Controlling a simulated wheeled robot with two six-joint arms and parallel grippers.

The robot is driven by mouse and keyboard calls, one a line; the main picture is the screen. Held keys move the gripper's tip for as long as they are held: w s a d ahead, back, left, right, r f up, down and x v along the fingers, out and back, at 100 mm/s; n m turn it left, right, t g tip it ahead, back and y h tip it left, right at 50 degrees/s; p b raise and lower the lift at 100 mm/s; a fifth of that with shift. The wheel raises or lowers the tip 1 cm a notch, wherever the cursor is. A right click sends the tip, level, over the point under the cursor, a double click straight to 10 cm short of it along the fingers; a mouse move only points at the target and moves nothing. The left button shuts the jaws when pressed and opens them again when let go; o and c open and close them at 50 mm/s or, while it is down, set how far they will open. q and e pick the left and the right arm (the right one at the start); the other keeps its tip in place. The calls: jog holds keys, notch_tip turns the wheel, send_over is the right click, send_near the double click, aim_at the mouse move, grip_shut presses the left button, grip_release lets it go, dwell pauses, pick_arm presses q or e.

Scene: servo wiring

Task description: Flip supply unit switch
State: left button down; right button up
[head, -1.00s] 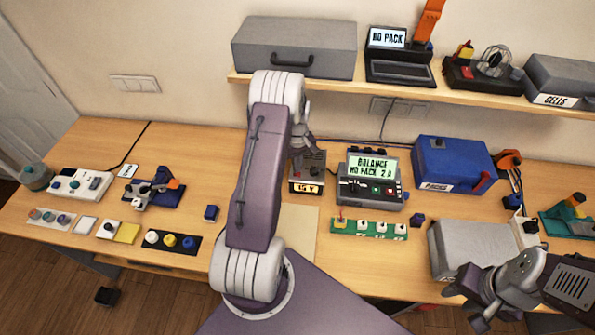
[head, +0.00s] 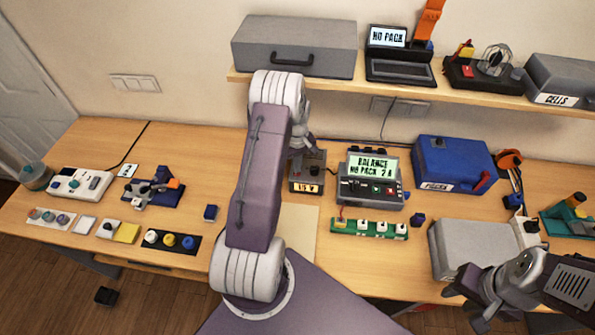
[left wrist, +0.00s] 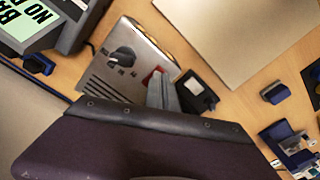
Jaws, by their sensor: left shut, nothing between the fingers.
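The supply unit (head: 308,172) is a small grey box at the middle of the bench, partly hidden behind my left arm in the head view. In the left wrist view the supply unit (left wrist: 101,80) shows a dark knob (left wrist: 122,57) and a red switch (left wrist: 154,76). My left gripper (left wrist: 163,92) is shut and empty, its fingertips right at the red switch; whether they touch it I cannot tell. In the head view my left gripper (head: 299,150) is mostly hidden by my arm. My right gripper (head: 466,300) hangs at lower right, its jaw opening unclear.
A charger (head: 369,190) reading "BALANCE NO PACK" stands just right of the supply unit. A green strip with white plugs (head: 370,229) lies in front of it. A shelf (head: 330,86) overhangs the back. A blue block (head: 210,213) is left of my arm.

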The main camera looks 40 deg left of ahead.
pick_arm(q)
jog(key=shift+f+b, duration=0.55)
jog(key=shift+f, duration=0.25)
jog(key=shift+s+d+r, duration=0.1)
jog(key=shift+r, duration=0.1)
notch_tip(320, 180, up, 2)
jog(key=shift+r+p, duration=0.1)
jog(key=shift+p, duration=1)
notch_tip(320, 180, up, 4)
jog(key=p, duration=0.2)
jog(key=shift+f+p, duration=0.25)
jog(key=shift+p, duration=0.05)
jog(key=shift+r+p, duration=0.4)
jog(key=shift+r, duration=0.15)
jog(key=shift+f, duration=0.1)
